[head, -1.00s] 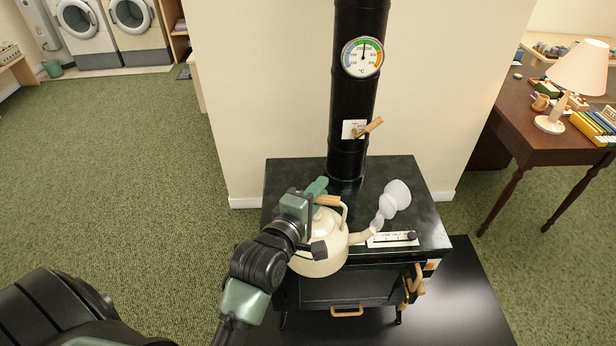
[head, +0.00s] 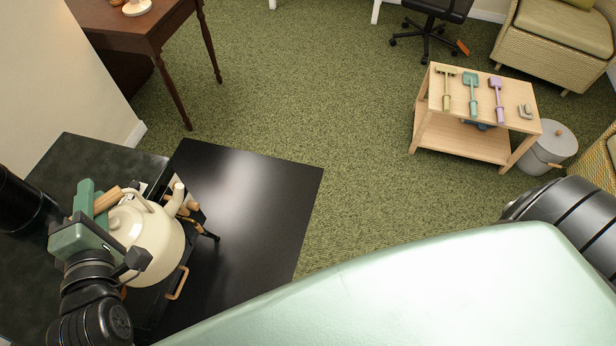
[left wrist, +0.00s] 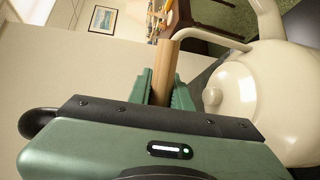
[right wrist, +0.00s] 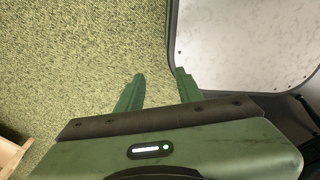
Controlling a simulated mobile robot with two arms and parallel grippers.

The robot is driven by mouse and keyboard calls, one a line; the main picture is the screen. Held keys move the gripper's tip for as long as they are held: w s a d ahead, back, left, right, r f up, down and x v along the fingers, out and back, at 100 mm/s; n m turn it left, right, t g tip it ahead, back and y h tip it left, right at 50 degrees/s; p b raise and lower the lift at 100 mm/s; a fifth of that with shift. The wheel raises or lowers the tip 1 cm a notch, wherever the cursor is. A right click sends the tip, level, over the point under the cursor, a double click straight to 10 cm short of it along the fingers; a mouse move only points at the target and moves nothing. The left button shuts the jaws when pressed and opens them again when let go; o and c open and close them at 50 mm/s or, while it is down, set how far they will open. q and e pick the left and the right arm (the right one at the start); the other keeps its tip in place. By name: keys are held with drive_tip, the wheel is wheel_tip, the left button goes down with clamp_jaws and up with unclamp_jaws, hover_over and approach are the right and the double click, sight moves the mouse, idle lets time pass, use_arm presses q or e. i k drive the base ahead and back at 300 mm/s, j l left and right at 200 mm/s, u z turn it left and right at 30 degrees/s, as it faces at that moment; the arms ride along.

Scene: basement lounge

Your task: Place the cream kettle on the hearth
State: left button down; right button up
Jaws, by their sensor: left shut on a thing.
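The cream kettle (head: 146,238) is in my left gripper (head: 103,200), which is shut on its wooden handle at the left in the head view. The kettle looks upright over the front part of the black stove (head: 70,165); whether it touches the stove is hidden. In the left wrist view the wooden handle (left wrist: 166,72) sits between the fingers, with the kettle body (left wrist: 275,100) to the right. The hearth (head: 255,205) is the flat black plate on the floor around the stove, and its visible part is bare. My right gripper (right wrist: 158,88) is open and empty above the carpet.
A dark wooden desk (head: 135,28) stands behind the stove. A light wooden trolley (head: 470,145) with several small tools and a grey bin (head: 550,145) stand at the right. Green carpet (head: 330,90) between hearth and trolley is clear.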

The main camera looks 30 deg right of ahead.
sight(282, 201)
drive_tip(key=i+l+z, duration=0.3)
drive_tip(key=l, duration=0.15)
drive_tip(key=i+l+z, duration=0.2)
drive_tip(key=l+z, duration=0.15)
drive_tip(key=i+l, duration=0.45)
drive_tip(key=l, duration=0.3)
